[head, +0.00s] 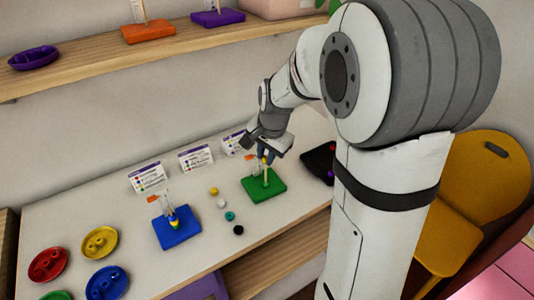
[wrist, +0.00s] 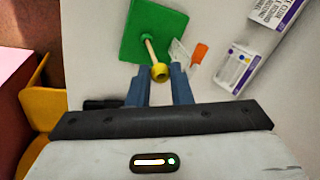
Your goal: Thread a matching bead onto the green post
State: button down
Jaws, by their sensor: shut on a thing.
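The green board (head: 264,190) lies on the table with its wooden post (head: 266,177) standing up. It also shows in the wrist view (wrist: 140,22), where the post (wrist: 149,48) points toward my fingertips. My gripper (head: 266,158) is over this board, shut on a yellow bead (wrist: 160,72). The bead is at the post's top end; I cannot tell whether it is around the post or just above it. Loose beads lie left of the board: yellow (head: 213,191), white (head: 221,203), teal (head: 230,216) and black (head: 238,230).
A blue board (head: 178,230) with beads on its post stands to the left. Printed cards (head: 195,158) stand behind the boards. A black tray (head: 318,160) is to the right. Coloured dishes (head: 100,242) are at the far left. A clear holder with an orange tag (wrist: 198,54) stands beside the green post.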

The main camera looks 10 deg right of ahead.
jog(key=shift+f+b, duration=0.5)
jog(key=shift+f, duration=0.2)
dwell(0.5)
jog(key=shift+f+b, duration=0.55)
jog(key=shift+f, duration=0.2)
jog(key=c, duration=1.2)
grip_release()
jog(key=shift+c, duration=0.2)
jog(key=v, duration=0.7)
jog(key=shift+r, duration=0.4)
